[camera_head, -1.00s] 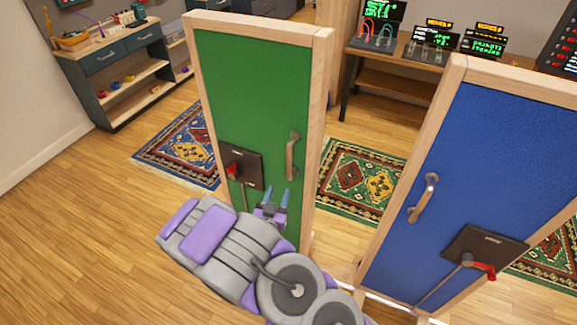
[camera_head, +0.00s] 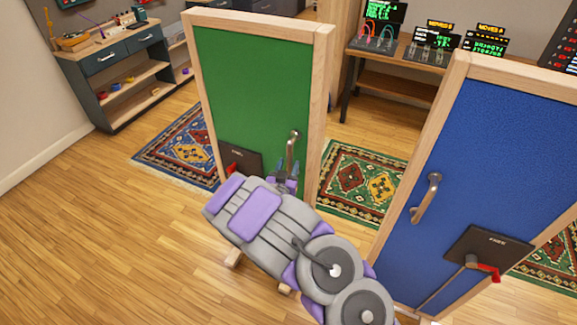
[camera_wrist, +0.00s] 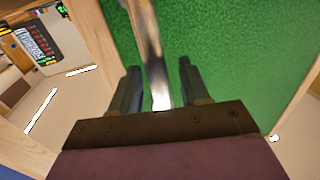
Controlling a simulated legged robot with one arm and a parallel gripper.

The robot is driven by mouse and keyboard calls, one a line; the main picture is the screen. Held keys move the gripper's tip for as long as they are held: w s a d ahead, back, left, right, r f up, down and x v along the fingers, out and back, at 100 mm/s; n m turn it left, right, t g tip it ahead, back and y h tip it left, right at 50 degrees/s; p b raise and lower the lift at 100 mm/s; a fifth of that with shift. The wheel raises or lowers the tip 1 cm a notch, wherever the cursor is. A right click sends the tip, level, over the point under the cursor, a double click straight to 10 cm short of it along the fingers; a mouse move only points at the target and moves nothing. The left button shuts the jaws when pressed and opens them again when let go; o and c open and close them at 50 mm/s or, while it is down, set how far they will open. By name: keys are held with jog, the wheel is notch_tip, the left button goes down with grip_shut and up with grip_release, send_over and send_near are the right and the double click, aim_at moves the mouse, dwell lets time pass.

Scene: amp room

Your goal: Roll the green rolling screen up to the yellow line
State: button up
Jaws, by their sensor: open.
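The green rolling screen (camera_head: 250,85) stands upright in a pale wood frame at the centre of the head view. Its metal handle (camera_head: 292,150) is on the right side of the panel. A dark plate with a red lever (camera_head: 232,167) sits lower left, partly hidden by my arm. My gripper (camera_head: 286,178) is at the handle's lower end, fingers pointing at the panel. In the wrist view, the handle (camera_wrist: 152,55) runs between the open fingers (camera_wrist: 160,88), with gaps on both sides. I see no yellow line in these views.
A blue screen (camera_head: 480,180) with its own handle stands close on the right. Patterned rugs (camera_head: 185,150) lie behind the green screen. A drawer unit (camera_head: 120,65) stands back left and a desk with displays (camera_head: 400,68) back right. The wood floor at left is clear.

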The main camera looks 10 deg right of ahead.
jog(key=shift+w+d, duration=0.3)
jog(key=shift+w, duration=0.2)
jog(key=shift+c, duration=0.2)
grip_shut()
